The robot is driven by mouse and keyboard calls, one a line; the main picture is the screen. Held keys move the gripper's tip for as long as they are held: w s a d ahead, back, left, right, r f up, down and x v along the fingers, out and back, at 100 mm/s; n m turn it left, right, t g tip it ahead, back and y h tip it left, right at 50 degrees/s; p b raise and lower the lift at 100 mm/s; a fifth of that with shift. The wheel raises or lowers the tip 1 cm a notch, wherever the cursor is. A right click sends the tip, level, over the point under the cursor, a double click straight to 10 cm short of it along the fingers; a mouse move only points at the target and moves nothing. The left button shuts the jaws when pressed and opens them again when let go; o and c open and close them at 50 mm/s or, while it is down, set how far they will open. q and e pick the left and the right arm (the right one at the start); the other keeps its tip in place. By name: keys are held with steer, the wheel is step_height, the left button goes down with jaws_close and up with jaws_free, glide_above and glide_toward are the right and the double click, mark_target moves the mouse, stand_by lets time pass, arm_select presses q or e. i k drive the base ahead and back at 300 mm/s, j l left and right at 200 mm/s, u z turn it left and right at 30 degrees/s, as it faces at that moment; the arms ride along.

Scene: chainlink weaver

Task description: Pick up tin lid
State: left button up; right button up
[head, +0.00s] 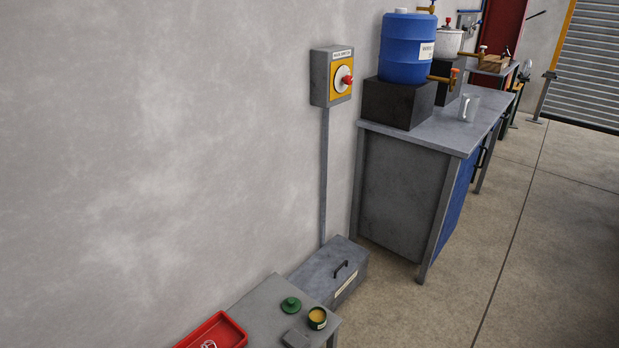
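A round green tin lid (291,305) with a small knob lies on the low grey table (262,301) at the bottom of the head view. A dark open tin (317,318) with yellowish contents and a label stands to the right of the lid, apart from it. Neither of my grippers is in view.
A red tray (217,333) and a small grey block (296,338) are on the low table. A grey toolbox (330,270) sits behind it by the wall. A workbench (440,128) carries a blue barrel (405,50) and a clear jug (468,107). The floor at right is clear.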

mark_target(291, 304)
steer(key=i+l+u, duration=0.3)
steer(key=i+l, duration=0.2)
steer(key=l, duration=0.2)
steer(key=i+l+u, duration=0.15)
steer(key=l, duration=0.2)
steer(key=i+l+u, duration=0.15)
steer(key=i+l, duration=0.15)
steer(key=l, duration=0.1)
